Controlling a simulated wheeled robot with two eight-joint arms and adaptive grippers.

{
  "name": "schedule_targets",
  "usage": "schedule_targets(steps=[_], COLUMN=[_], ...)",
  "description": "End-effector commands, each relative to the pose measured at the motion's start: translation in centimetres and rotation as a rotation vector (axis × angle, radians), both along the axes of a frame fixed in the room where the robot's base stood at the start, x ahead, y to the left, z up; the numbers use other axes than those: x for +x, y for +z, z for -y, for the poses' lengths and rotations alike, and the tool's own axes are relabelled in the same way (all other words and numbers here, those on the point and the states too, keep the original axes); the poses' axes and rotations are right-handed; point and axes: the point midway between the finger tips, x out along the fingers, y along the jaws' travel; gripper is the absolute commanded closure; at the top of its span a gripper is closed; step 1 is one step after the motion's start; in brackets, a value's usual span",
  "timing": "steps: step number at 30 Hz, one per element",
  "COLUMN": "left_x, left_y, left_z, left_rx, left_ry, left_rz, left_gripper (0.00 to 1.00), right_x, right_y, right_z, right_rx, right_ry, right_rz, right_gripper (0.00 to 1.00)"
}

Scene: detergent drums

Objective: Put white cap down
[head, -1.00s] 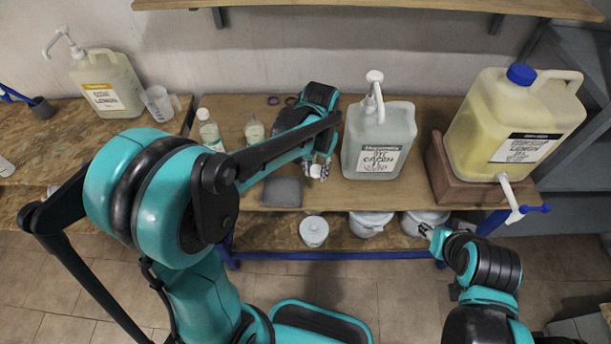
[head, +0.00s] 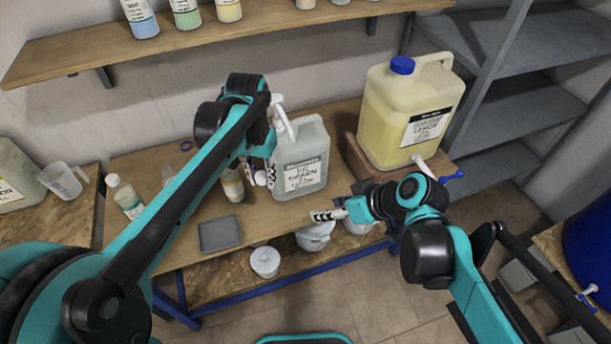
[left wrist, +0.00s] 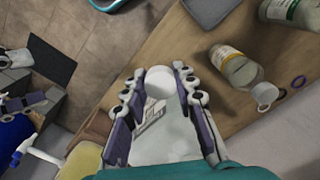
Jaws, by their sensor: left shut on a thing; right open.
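The white cap (left wrist: 158,82) is between the fingertips of my left gripper (left wrist: 160,88) in the left wrist view. In the head view my left gripper (head: 262,174) is shut on the white cap (head: 261,178), beside the left side of the translucent canister (head: 305,150) with the white pump. In the left wrist view the canister lies partly behind the fingers. Whether the cap touches anything below cannot be told. My right gripper (head: 328,215) is open and empty, in front of the bench near the canister's lower right.
A grey mat (head: 220,233) lies bare on the wooden bench, left of the canister. Small bottles (head: 126,196) stand behind it; one with a yellow label (left wrist: 234,66) is near my left gripper. A yellow canister (head: 405,115) stands at right. White tubs (head: 265,262) sit below.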

Motion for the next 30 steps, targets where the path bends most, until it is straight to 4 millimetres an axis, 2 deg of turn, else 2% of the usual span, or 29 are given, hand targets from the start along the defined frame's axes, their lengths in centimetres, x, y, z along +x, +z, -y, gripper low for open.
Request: schedule_targets(steps=[1, 6, 13, 20, 30], left_x=[0.0, 0.0, 0.0, 0.0, 0.0], left_y=[0.0, 0.0, 0.0, 0.0, 0.0], left_z=[0.0, 0.0, 0.0, 0.0, 0.0], left_rx=[0.000, 0.000, 0.000, 0.000, 0.000], left_ry=[0.000, 0.000, 0.000, 0.000, 0.000], left_rz=[0.000, 0.000, 0.000, 0.000, 0.000], left_gripper=[1.00, 1.00, 1.00, 1.00, 1.00], right_x=[1.1, 3.4, 4.9, 5.6, 7.6], right_y=[0.6, 3.1, 5.3, 4.8, 2.3], right_z=[-1.0, -3.6, -4.7, -6.6, -12.4], right_rx=[0.044, 0.178, 0.267, 0.277, 0.277], right_ry=[0.081, 0.330, 0.481, 0.506, 0.505], right_rz=[0.039, 0.232, 0.423, 0.452, 0.450], right_gripper=[0.46, 0.46, 0.46, 0.46, 0.46])
